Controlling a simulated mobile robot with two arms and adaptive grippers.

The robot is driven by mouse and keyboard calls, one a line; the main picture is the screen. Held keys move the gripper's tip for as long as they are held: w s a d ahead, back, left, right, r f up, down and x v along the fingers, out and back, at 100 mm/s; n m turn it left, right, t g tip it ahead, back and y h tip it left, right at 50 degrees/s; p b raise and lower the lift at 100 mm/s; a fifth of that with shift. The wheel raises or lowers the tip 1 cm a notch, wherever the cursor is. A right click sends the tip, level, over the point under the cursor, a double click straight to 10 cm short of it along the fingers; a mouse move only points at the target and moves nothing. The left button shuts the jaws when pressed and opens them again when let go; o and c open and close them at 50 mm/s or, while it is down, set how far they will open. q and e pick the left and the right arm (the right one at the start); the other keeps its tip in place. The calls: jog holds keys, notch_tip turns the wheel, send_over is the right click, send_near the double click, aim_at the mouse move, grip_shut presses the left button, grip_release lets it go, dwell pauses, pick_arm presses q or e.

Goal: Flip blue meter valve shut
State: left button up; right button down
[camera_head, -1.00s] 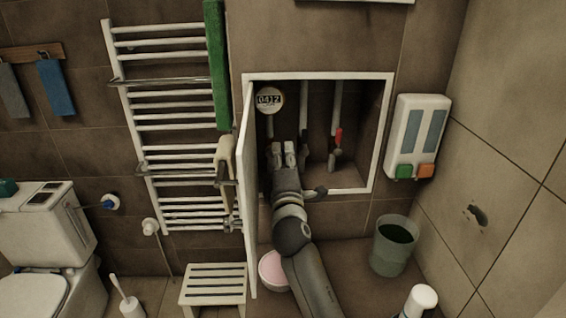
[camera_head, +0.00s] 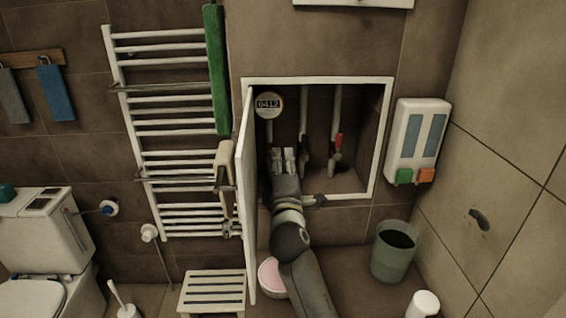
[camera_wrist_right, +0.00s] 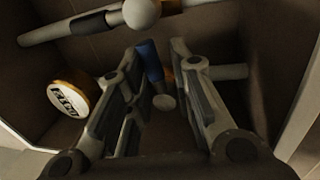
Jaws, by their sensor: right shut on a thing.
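The open wall box (camera_head: 318,79) holds several pipes and a round meter (camera_head: 268,104) reading 0412 at its upper left. The meter also shows at the left of the right wrist view (camera_wrist_right: 68,98). My right gripper (camera_head: 284,153) reaches into the box below the meter. In the right wrist view, the blue valve handle (camera_wrist_right: 150,62) lies between its fingertips (camera_wrist_right: 153,50), and the gripper is shut on it. In the head view the gripper hides the blue handle. My left gripper is out of view.
A red-handled valve (camera_head: 338,143) sits on a pipe to the right. The white box door (camera_head: 246,190) stands open close left of my arm. A soap dispenser (camera_head: 417,141) hangs right of the box. A bin (camera_head: 393,262) and a pink-filled bowl (camera_head: 270,276) stand below.

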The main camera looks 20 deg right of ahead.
jog(key=shift+a+r, duration=0.1)
jog(key=shift+r, duration=0.15)
jog(key=c, duration=1.6)
grip_release()
jog(key=shift+c, duration=0.2)
jog(key=shift+o, duration=0.5)
jog(key=shift+f, duration=0.1)
jog(key=shift+s+a+f, duration=0.15)
jog(key=shift+s, duration=0.1)
jog(key=v, duration=0.7)
